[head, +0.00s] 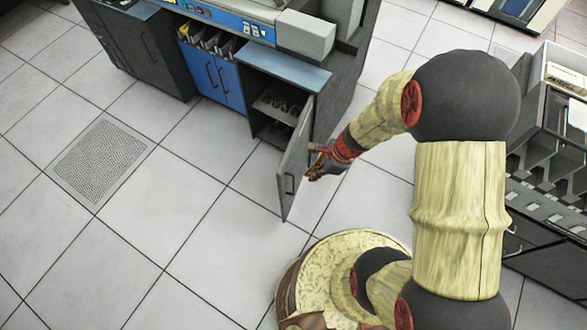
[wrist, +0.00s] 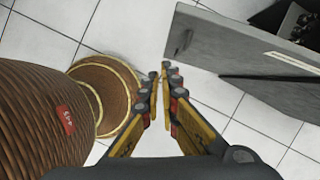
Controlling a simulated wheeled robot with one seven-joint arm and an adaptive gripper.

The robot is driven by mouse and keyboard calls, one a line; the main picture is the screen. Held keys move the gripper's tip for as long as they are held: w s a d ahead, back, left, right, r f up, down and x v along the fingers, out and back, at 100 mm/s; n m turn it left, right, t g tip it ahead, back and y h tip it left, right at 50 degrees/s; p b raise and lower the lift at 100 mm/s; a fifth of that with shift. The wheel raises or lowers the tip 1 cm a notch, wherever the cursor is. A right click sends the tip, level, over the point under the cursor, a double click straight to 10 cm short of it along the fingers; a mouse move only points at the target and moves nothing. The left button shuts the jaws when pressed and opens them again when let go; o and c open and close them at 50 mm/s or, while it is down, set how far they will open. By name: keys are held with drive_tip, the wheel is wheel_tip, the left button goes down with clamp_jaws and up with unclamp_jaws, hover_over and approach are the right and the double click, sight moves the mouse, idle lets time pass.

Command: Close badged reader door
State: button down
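The grey reader door (head: 296,160) stands swung well out from the open cabinet (head: 270,100) in the head view. A dark handle (head: 289,184) is near its free edge. In the wrist view the door (wrist: 235,45) is at the upper right, with its handle (wrist: 184,42) at the left and a pale label strip (wrist: 293,60). My gripper (head: 316,170) is just right of the door; contact cannot be told. In the wrist view its fingertips (wrist: 165,75) are close together with a narrow gap and nothing visible between them.
Small dark items (head: 278,104) sit on the cabinet's shelf. Blue doors (head: 216,82) adjoin it on the left. A dark rack (head: 550,150) stands at the right. The tiled floor (head: 190,220) left of the door is clear.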

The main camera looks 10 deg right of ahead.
drive_tip(key=w+m, duration=0.2)
drive_tip(key=m+b, duration=0.2)
drive_tip(key=b, duration=0.3)
approach(293, 177)
drive_tip(key=shift+t+h, duration=0.3)
drive_tip(key=shift+t, duration=0.1)
drive_tip(key=shift+w+a+f, duration=0.2)
drive_tip(key=shift+a+f, duration=0.4)
drive_tip(key=shift+f, duration=0.1)
drive_tip(key=shift+w+a+f, duration=0.2)
drive_tip(key=shift+a+f, duration=0.35)
drive_tip(key=shift+f, duration=0.2)
drive_tip(key=shift+w+a+f, duration=0.2)
drive_tip(key=shift+a+f, duration=0.4)
drive_tip(key=shift+f, duration=0.1)
